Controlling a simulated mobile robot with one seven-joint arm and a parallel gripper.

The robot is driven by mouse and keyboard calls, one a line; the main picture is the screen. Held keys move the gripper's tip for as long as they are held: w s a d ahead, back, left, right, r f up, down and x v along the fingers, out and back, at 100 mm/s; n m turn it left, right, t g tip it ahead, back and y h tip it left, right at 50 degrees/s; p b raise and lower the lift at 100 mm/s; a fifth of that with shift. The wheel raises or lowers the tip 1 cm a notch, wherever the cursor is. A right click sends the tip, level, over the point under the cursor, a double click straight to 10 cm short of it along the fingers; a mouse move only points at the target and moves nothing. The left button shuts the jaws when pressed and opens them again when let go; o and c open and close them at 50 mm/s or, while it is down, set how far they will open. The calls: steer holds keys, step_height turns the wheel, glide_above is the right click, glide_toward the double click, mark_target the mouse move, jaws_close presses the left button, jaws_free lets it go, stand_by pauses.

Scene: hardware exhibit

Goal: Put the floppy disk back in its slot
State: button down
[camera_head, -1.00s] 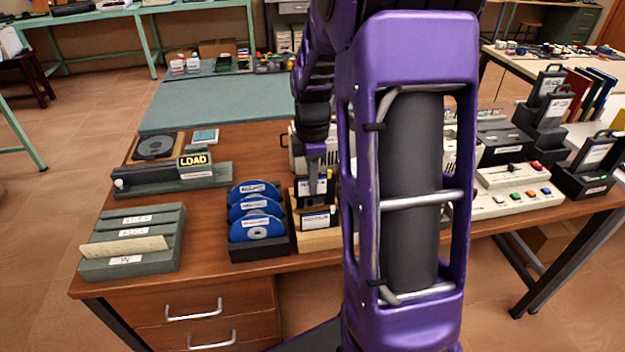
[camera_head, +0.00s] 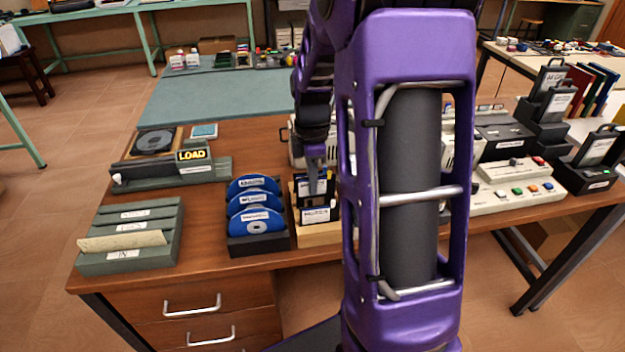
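Black floppy disks with pale labels stand in a light wooden holder (camera_head: 318,236) near the table's front edge. The front disk (camera_head: 316,215) shows its label clearly. My gripper (camera_head: 316,188) points down right over the holder, with its grey fingertips among the upper edges of the disks. Another dark disk edge (camera_head: 303,185) shows beside the fingers. I cannot tell whether the fingers are closed on a disk or how far apart they are. The slots are mostly hidden by the disks and my arm.
A black rack of blue discs (camera_head: 258,246) stands just left of the holder. Further left are a grey-green sorter (camera_head: 130,262) and a LOAD sign (camera_head: 193,155). My purple arm hides the table's middle. A button panel (camera_head: 520,195) and black cases stand right.

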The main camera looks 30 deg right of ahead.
steer(key=shift+f+b, duration=0.95)
steer(key=shift+f, duration=0.65)
steer(key=shift+r, duration=0.1)
steer(key=c, duration=1)
jaws_free()
steer(key=shift+r, duration=0.1)
step_height(320, 180, up, 8)
steer(key=p, duration=0.6)
steer(key=shift+p, duration=0.35)
